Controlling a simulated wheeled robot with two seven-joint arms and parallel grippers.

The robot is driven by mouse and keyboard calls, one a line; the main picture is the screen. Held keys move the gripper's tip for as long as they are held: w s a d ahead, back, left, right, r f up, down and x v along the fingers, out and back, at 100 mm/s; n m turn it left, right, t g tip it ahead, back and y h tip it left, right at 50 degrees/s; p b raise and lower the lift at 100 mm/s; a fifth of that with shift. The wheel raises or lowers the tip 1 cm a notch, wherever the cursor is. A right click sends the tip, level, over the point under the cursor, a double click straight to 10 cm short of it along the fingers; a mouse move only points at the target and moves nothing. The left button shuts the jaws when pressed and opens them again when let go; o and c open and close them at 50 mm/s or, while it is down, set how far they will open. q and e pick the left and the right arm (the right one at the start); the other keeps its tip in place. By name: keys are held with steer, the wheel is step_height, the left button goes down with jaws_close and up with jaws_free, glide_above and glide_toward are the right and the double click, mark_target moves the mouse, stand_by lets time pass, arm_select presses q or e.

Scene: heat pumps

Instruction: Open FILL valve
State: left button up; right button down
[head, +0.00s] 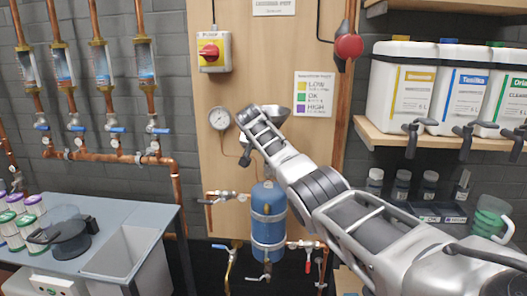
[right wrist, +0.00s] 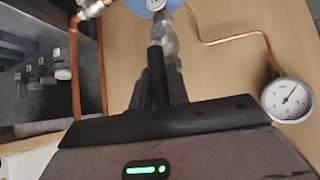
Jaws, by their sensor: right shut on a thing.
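The blue tank (head: 268,222) is strapped upright to the wooden panel, and its blue end shows at the top of the right wrist view (right wrist: 147,6). My right arm comes in from the right and hides the area above the tank. My right gripper (right wrist: 163,62) is shut on a silvery metal valve fitting (right wrist: 168,28) by the blue tank end. I cannot read a FILL label, and the valve's handle is mostly hidden by the fingers. My left gripper is not in view.
A shelf (head: 440,142) with bottles stands right. A grey table (head: 95,222) with a basin stands left.

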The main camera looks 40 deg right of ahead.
steer(key=c, duration=1.3)
jaws_free()
steer(key=shift+c, duration=0.2)
steer(key=b+v, duration=0.2)
steer(key=v, duration=1.4)
steer(key=shift+b, duration=0.4)
steer(key=shift+w+a, duration=0.1)
